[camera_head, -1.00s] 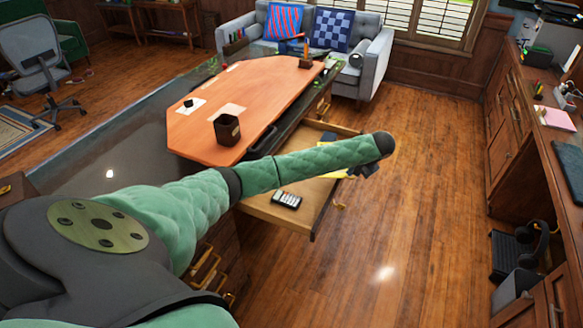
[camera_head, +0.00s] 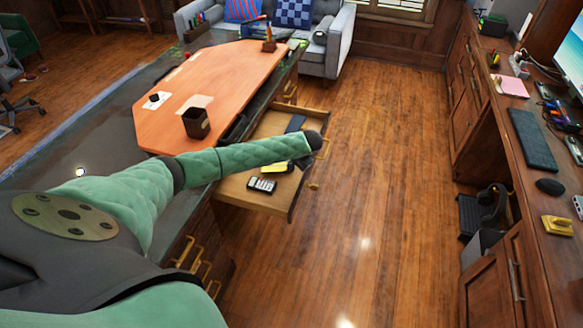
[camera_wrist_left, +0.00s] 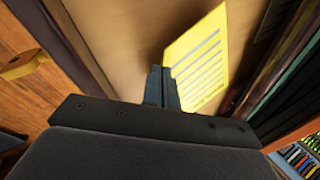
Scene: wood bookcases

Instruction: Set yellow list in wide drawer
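The wide drawer (camera_head: 238,190) is pulled out from the desk, its pale wooden inside showing. The yellow list (camera_head: 275,168) shows under my left forearm, over the drawer floor beside the calculator. In the left wrist view, the yellow list (camera_wrist_left: 205,62), with printed lines, is tilted at my fingertips. My left gripper (camera_wrist_left: 162,80) points down into the drawer, its dark fingers close together at the list's edge and seemingly shut on it. I cannot tell whether the list touches the drawer floor. In the head view the forearm hides the fingers. My right gripper is not in view.
A calculator (camera_head: 262,185) and a dark flat item (camera_head: 295,123) lie in the drawer. A pen cup (camera_head: 196,122) stands on the desk top (camera_head: 215,85). Open floor (camera_head: 365,190) separates the desk from the right-hand counter, with its keyboard (camera_head: 532,139).

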